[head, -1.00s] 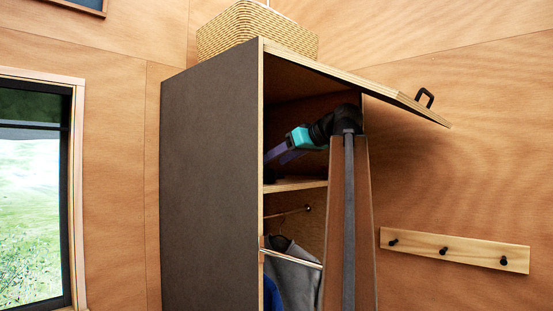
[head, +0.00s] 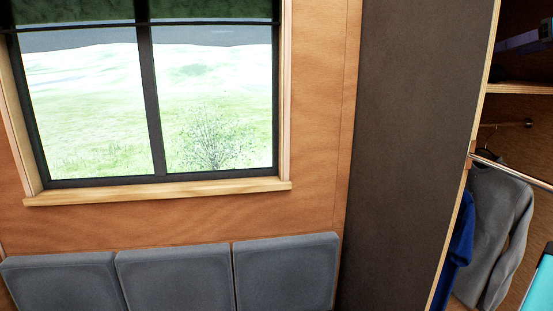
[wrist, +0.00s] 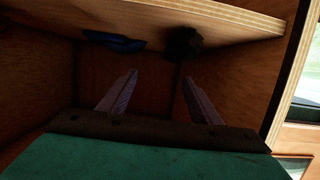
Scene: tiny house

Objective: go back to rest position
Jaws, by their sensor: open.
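My gripper (wrist: 160,77) is open in the wrist view, its two pale purple fingers apart with nothing between them. It is inside a wooden compartment, with a wooden shelf panel (wrist: 232,30) at the top of the picture. A dark blue item (wrist: 114,42) and a dark rounded item (wrist: 182,42) show by that panel, beyond the fingertips. In the head view, a purple part shows at the upper right in the wardrobe's upper compartment; I cannot tell surely whether it is my finger. A teal part of mine shows at the lower right edge.
The wardrobe's dark side panel (head: 405,140) stands right of the window (head: 150,100). A rail (head: 512,174) crosses its opening, with a grey garment (head: 494,235) and a blue garment (head: 458,245) inside. Grey cushions (head: 175,280) line the wall under the window.

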